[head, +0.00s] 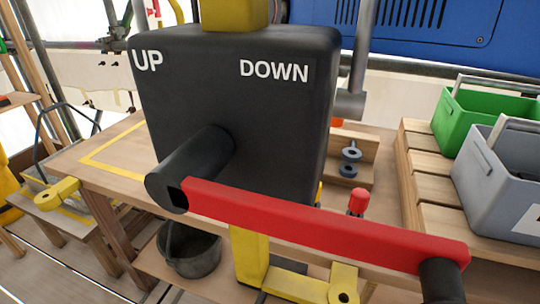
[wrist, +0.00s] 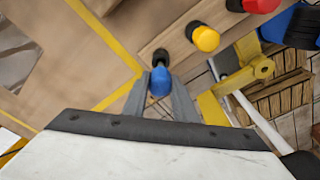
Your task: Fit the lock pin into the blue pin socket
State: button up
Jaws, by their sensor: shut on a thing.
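In the wrist view my gripper (wrist: 160,98) is shut on a blue-headed pin (wrist: 160,82), which looks like the lock pin. Its two grey fingers lie on either side of the blue head. The pin's black lower part points away from me, at the end of a row on a wooden strip. I cannot tell whether it still sits in the strip. I cannot make out a blue pin socket in either view. My gripper does not show in the head view.
Beside the held pin stand a yellow-headed pin (wrist: 206,39) and a red-headed pin (wrist: 262,5). A black UP/DOWN box (head: 240,110) with a red crank arm (head: 320,228) blocks much of the head view. Green (head: 490,115) and grey (head: 500,185) crates stand right.

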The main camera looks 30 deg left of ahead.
jog(key=shift+f, duration=2.2)
jog(key=o, duration=1.1)
jog(key=shift+o, duration=0.2)
jog(key=shift+r, duration=0.1)
notch_tip(320, 180, up, 17)
jog(key=w+d, duration=0.1)
jog(key=shift+w+d, duration=0.2)
jog(key=shift+w, duration=0.15)
